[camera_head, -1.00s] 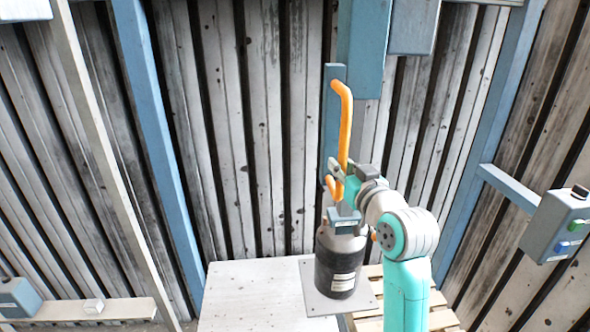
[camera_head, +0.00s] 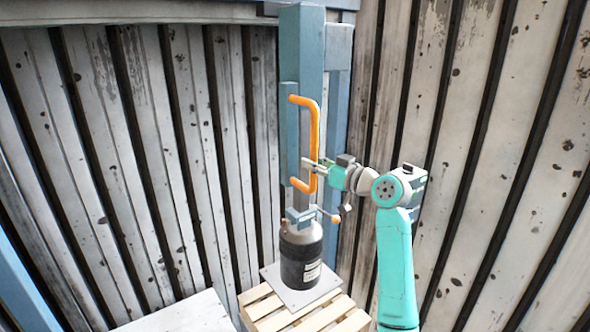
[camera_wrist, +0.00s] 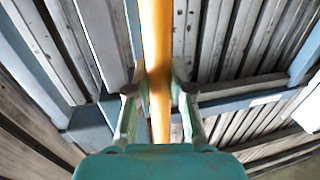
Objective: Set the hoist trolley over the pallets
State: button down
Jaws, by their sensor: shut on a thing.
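The hoist trolley is a blue upright (camera_head: 312,50) with an orange bar handle (camera_head: 315,125) on its front. A grey and black cylinder (camera_head: 298,262) hangs upright below it, under a small blue block. A square grey plate (camera_head: 322,288) lies under the cylinder. The slatted wooden pallet (camera_head: 262,308) is below the plate; I cannot tell whether they touch. My gripper (camera_head: 311,168) is shut on the lower part of the orange handle. In the wrist view the handle (camera_wrist: 157,60) runs between the two fingers.
A white flat top (camera_head: 185,315) stands left of the pallet. Weathered plank walls close in behind and to the right. Another blue post (camera_head: 15,275) stands at the far left. A small lever with an orange knob (camera_head: 335,219) hangs beside the cylinder.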

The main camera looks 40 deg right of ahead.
jog(key=shift+d, duration=0.7)
jog(key=c, duration=1)
grip_release()
jog(key=shift+d, duration=0.15)
jog(key=s, duration=0.4)
jog(key=s+d, duration=0.1)
jog(key=s, duration=0.6)
jog(key=shift+s+d, duration=0.4)
